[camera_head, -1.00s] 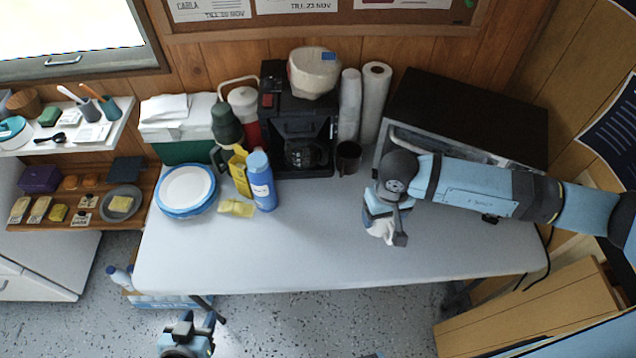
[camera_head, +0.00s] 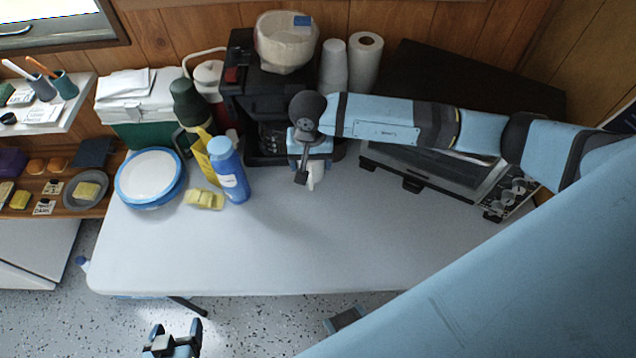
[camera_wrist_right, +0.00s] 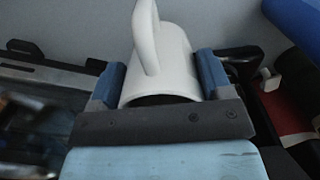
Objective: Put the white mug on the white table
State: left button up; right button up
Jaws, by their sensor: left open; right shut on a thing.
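The white mug (camera_wrist_right: 163,62) is between the two fingers of my right gripper (camera_wrist_right: 160,85) in the right wrist view, its handle towards the top of the picture. In the head view the right gripper (camera_head: 312,168) is in front of the coffee maker, over the back of the white table (camera_head: 290,240). Only a small part of the mug (camera_head: 317,180) shows below it. I cannot tell whether the mug touches the tabletop. My left gripper (camera_head: 173,340) is open and empty, low in front of the table's front edge.
The coffee maker (camera_head: 240,100) and toaster oven (camera_head: 420,170) stand at the back. A blue bottle (camera_head: 230,172), yellow sponge (camera_head: 204,199) and blue-rimmed plates (camera_head: 150,178) are on the left. The table's middle and front are clear. My right arm crosses above the oven.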

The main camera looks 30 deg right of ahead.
notch_tip(320, 180, down, 5)
jog(key=shift+p, duration=0.35)
notch_tip(320, 180, down, 4)
jog(key=shift+s+r, duration=0.1)
pick_arm(q)
jog(key=shift+a+r, duration=0.2)
jog(key=shift+r, duration=0.4)
pick_arm(e)
jog(key=shift+f, duration=0.2)
jog(key=o, duration=1.1)
pick_arm(q)
jog(key=shift+w+r, duration=0.1)
